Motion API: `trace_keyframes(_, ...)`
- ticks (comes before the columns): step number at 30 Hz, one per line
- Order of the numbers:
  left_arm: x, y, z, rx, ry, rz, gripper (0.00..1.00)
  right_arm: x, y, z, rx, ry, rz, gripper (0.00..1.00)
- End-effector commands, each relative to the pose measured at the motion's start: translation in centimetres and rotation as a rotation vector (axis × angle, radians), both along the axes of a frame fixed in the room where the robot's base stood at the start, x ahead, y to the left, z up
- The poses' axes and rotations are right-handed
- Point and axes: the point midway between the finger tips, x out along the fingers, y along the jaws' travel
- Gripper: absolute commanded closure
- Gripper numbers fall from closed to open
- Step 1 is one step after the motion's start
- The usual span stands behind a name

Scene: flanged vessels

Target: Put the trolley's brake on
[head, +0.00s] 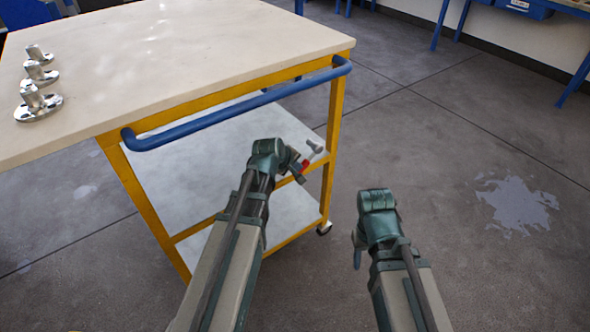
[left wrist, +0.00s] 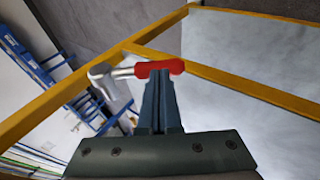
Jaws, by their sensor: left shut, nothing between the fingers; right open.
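The trolley has a yellow frame (head: 335,120), a pale top (head: 190,50) and a blue push handle (head: 240,108). Its brake lever (head: 305,163) has a red grip and a silver end, and sits on the frame below the top. In the left wrist view the red grip (left wrist: 160,68) lies across the fingertips, with the silver end to its left. My left gripper (head: 297,174) is shut and empty, its tips at the red grip; I cannot tell whether they touch. My right gripper (head: 358,252) is open and empty, apart from the trolley, mostly hidden by its own wrist.
Several silver flanged parts (head: 38,103) stand on the left of the trolley top. A pale shelf (head: 200,165) lies below it. The floor on the right is clear, with a light stain (head: 515,205).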

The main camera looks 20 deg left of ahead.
Motion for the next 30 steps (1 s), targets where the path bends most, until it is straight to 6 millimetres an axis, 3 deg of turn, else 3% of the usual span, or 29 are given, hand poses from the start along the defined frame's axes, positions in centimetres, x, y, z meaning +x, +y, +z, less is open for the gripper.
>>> trace_keyframes(10, 0.0, 0.0, -0.3, -0.005, -0.007, 0.000, 1.00, 0.0, 0.0, -0.4, 0.000, 0.000, 0.000, 0.50)
trace_keyframes(21, 0.4, -0.3, -2.8, -0.130, -0.166, 0.001, 1.00, 0.0, -0.1, -5.9, -0.003, -0.001, 0.001, 0.50)
trace_keyframes(30, 1.3, -0.9, -3.9, -0.133, -0.172, -0.001, 1.00, 0.0, -0.1, -7.0, -0.007, -0.002, 0.002, 0.50)
